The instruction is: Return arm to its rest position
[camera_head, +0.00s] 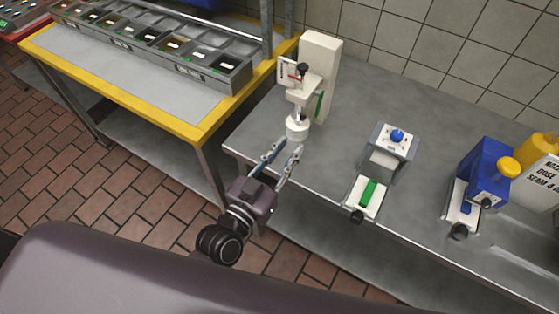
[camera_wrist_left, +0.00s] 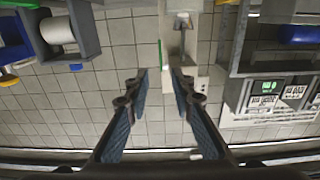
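My left gripper (camera_head: 291,147) reaches over the front edge of the steel counter in the head view. Its two fingers are apart with nothing between them. The fingertips are just below and in front of the white round part (camera_head: 297,129) of a tall white dispenser (camera_head: 321,75); I cannot tell whether they touch it. In the left wrist view, the open fingers of the left gripper (camera_wrist_left: 160,76) frame an empty gap. My right gripper is not in view.
The steel counter (camera_head: 260,135) carries a white device with a blue knob (camera_head: 397,135), a white-and-green device (camera_head: 368,196) and a blue dispenser (camera_head: 487,172). A yellow-edged table (camera_head: 130,85) with a row of food bins (camera_head: 150,40) stands left. Tiled floor (camera_head: 110,190) shows below.

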